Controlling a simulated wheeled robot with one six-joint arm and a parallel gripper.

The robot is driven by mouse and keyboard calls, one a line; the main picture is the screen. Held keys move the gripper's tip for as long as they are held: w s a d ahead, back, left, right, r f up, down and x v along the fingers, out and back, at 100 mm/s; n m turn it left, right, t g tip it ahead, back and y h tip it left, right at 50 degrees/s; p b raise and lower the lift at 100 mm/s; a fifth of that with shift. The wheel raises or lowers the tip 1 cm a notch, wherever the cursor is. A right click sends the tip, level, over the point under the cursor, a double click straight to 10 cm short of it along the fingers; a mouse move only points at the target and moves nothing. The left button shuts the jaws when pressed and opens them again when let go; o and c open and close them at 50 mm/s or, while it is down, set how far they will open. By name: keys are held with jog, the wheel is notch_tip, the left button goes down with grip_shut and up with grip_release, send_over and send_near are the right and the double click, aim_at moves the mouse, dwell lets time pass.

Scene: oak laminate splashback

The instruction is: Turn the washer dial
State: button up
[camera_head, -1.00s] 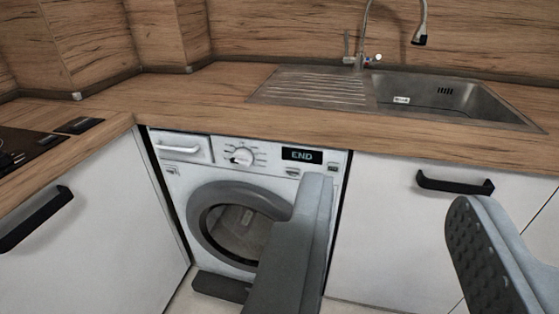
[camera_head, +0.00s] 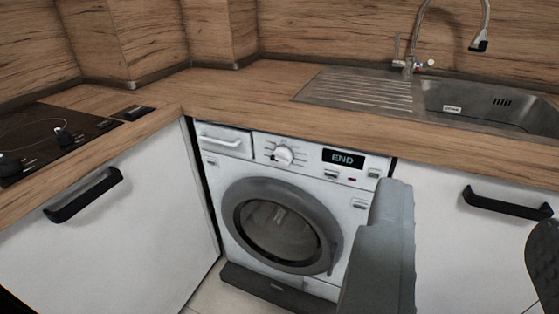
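The washer (camera_head: 212,165) is a white front-loader under the wooden counter, with a grey-rimmed round door (camera_head: 283,225) that is closed. Its dial (camera_head: 283,155) is a small round white knob on the top panel, between the detergent drawer (camera_head: 222,140) and the display (camera_head: 343,159), which reads "END". My gripper (camera_head: 465,245) is open and empty, with its two grey fingers wide apart. The left finger covers the washer's lower right side; the right finger is cut off by the picture's right edge. The dial is in plain view, up and left of the fingers, and nothing touches it.
The wooden counter (camera_head: 235,100) runs above the washer. A steel sink (camera_head: 490,105) with a tap (camera_head: 410,65) is at the right. A cooktop (camera_head: 50,140) is at the left. Black handles stick out from the left cabinet (camera_head: 82,195) and right cabinet (camera_head: 507,203). The space before the dial looks clear.

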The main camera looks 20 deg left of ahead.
jog(key=o, duration=0.5)
jog(key=shift+w, duration=0.1)
jog(key=shift+o, duration=1.3)
jog(key=w+a+f+y, duration=0.1)
jog(key=w+a+f, duration=0.1)
jog(key=w, duration=0.3)
jog(key=w+a+f+y, duration=0.1)
jog(key=w+a+f, duration=0.1)
jog(key=w, duration=0.4)
jog(key=shift+a, duration=0.85)
jog(key=w+a+f, duration=0.7)
jog(key=w, duration=0.2)
jog(key=h, duration=0.2)
send_near(279, 163)
jog(key=shift+t, duration=0.3)
jog(key=w, duration=0.9)
jog(key=shift+w+f, duration=0.2)
jog(key=shift+w, duration=0.2)
jog(key=c, duration=1)
